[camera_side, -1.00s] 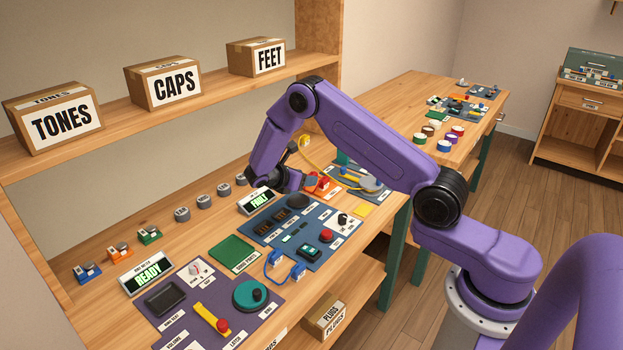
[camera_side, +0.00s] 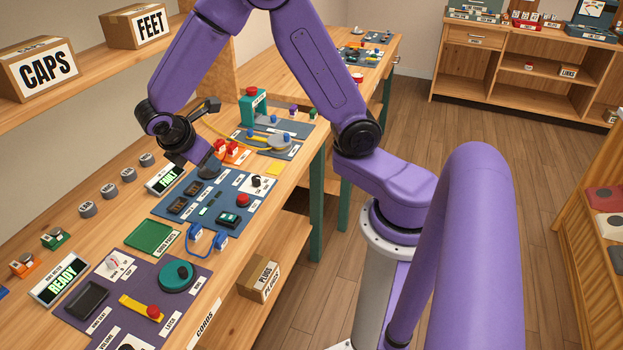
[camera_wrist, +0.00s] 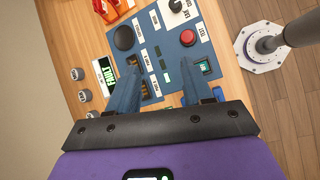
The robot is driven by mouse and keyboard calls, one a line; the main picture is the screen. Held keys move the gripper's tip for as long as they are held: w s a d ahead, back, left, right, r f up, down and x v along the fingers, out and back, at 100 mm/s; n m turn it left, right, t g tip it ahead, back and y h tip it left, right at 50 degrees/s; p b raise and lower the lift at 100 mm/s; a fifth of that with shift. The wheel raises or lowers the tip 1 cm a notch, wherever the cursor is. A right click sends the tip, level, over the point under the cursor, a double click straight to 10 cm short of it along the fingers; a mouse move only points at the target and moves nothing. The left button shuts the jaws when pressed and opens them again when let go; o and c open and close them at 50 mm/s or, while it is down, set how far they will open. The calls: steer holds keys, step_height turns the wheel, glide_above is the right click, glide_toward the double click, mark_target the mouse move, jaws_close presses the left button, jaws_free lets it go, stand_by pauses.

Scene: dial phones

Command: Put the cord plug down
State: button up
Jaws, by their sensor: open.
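My gripper (camera_side: 205,160) is above the far left part of the blue panel (camera_side: 245,183). In the wrist view its two fingers (camera_wrist: 161,72) are apart, with nothing held between them. A blue cord with blue-and-white plug ends (camera_side: 221,240) lies at the near edge of the blue panel. Part of something blue, perhaps this cord, shows beside the right finger in the wrist view (camera_wrist: 218,93). A yellow cord (camera_side: 217,132) runs behind my wrist toward the grey-and-yellow device on the farther panel; its near end is hidden.
The FAULT display (camera_side: 165,178) stands left of the blue panel. A green tray (camera_side: 151,237), a purple panel (camera_side: 140,283) and the READY display (camera_side: 60,278) lie nearer. Orange-red blocks (camera_side: 234,152) stand just beyond my gripper. Grey knobs line the back.

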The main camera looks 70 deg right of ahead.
steer(key=s+a+r+y, duration=0.1)
steer(key=s+y, duration=0.1)
steer(key=s, duration=0.7)
steer(key=s+a+r+m+y, duration=0.1)
steer(key=s+a+r+y, duration=0.1)
steer(key=s, duration=0.7)
steer(key=s+a+r+m+g+y, duration=0.1)
steer(key=s+y, duration=0.2)
steer(key=s, duration=0.5)
steer(key=shift+s+a+r, duration=0.2)
steer(key=shift+s+r, duration=0.15)
steer(key=shift+s, duration=0.05)
